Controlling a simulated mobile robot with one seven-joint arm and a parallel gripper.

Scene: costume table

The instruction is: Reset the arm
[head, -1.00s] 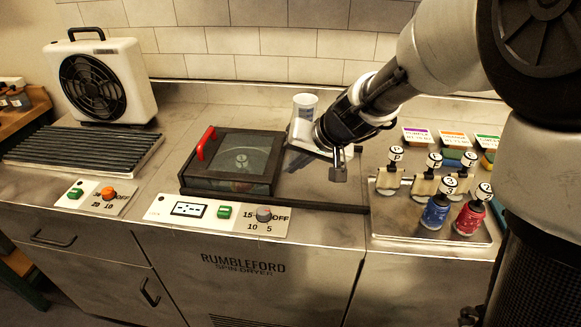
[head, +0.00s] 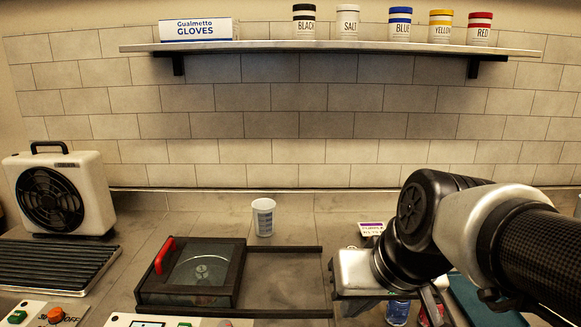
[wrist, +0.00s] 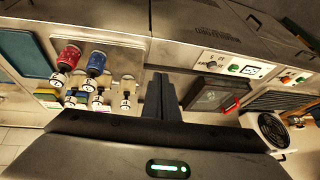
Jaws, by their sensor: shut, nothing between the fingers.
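My arm comes in from the right in the head view and bends down over the right part of the steel counter. My gripper (head: 345,308) is at its end, with its pale body beside the spin dryer's dark frame and its fingers mostly out of clear view. In the wrist view, my gripper (wrist: 160,95) shows two dark fingers pressed together with nothing between them. The fingers are between the rack of bottles and the spin dryer in that picture. No object is held.
The spin dryer (head: 238,260) has a glass lid and red handle. A cup (head: 263,217) stands behind it. A fan (head: 55,195) and ribbed rack (head: 55,268) are left. A red bottle (wrist: 70,56) and blue bottle (wrist: 96,63) are near the gripper. A shelf (head: 345,46) holds jars and a gloves box.

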